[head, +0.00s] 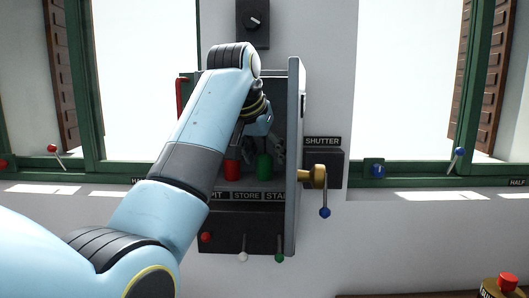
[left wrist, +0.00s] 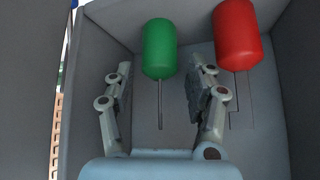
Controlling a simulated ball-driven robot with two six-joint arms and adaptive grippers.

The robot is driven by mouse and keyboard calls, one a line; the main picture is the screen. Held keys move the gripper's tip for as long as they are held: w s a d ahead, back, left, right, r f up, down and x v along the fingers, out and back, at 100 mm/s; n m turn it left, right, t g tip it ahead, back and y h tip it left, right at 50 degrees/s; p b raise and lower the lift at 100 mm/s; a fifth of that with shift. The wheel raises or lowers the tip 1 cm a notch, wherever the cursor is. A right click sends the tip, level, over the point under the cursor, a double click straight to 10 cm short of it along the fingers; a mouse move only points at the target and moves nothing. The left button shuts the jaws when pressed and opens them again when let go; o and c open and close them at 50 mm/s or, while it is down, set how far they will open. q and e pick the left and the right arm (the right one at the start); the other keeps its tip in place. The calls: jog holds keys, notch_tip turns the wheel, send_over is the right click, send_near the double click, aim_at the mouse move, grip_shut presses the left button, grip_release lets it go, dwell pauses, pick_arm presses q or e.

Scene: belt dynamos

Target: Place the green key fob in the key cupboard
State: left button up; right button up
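The grey key cupboard (head: 293,130) is on the wall in the middle of the head view, its front open. The green key fob (head: 264,168) is inside it, upright, low at the right; it also shows in the left wrist view (left wrist: 160,48), with a thin rod or line running from its end. My left gripper (head: 264,150) reaches into the cupboard just above the green fob. In the left wrist view my left gripper (left wrist: 162,72) is open, its fingers on either side of the fob's near end, with visible gaps. My right gripper is not in view.
A red fob (head: 232,168) is close beside the green one, to its left. Labels (head: 246,196) run below, partly hidden by my arm. A brass knob with a blue-tipped lever (head: 318,178) stands right of the cupboard under the shutter sign. Small levers (head: 279,257) sit below.

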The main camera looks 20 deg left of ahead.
pick_arm(q)
jog(key=shift+r, duration=0.2)
jog(key=v, duration=1.2)
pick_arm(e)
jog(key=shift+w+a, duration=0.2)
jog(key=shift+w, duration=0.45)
pick_arm(q)
jog(key=shift+f, duration=0.15)
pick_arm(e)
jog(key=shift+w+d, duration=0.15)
